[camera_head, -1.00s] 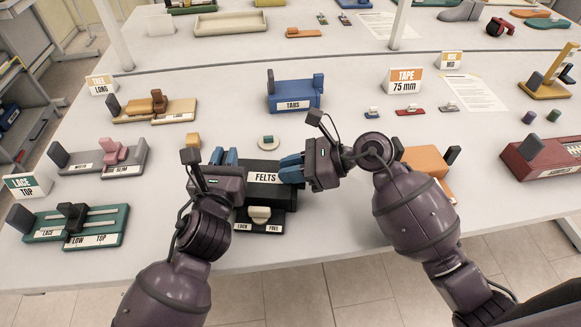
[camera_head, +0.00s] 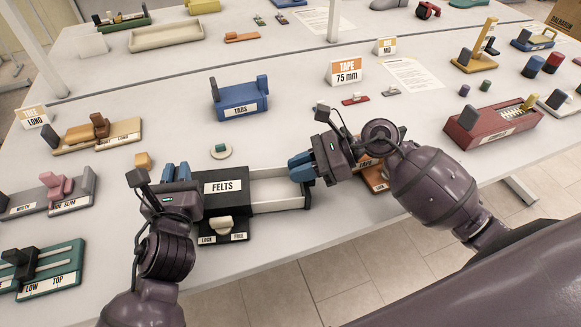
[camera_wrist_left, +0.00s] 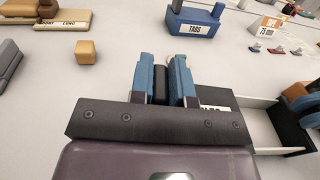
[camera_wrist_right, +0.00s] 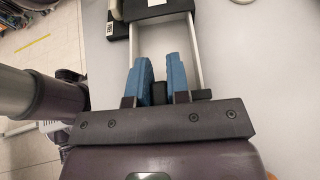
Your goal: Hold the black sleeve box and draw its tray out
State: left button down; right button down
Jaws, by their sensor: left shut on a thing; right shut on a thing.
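The black sleeve box (camera_head: 225,203), labelled FELTS, sits on the table in the head view. Its white-walled tray (camera_head: 278,190) extends out of the sleeve's right side, and its visible floor looks bare. My left gripper (camera_head: 176,172) is shut on a black part at the sleeve's left end, seen between the blue fingers in the left wrist view (camera_wrist_left: 161,84). My right gripper (camera_head: 302,168) is shut on a dark pull at the tray's outer end, seen in the right wrist view (camera_wrist_right: 154,90). A cream knob (camera_head: 220,224) stands on the LOCK/FREE plate in front of the sleeve.
A blue TABS block (camera_head: 239,99) stands behind the sleeve. A small round disc with a green top (camera_head: 220,151) and a yellow block (camera_head: 143,161) lie nearby. An orange block (camera_head: 374,175) is close beside my right gripper. The red box (camera_head: 492,122) is farther right.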

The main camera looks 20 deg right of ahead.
jog(key=c, duration=1.1)
grip_release()
notch_tip(320, 180, up, 10)
pick_arm(q)
jog(key=c, duration=1)
grip_release()
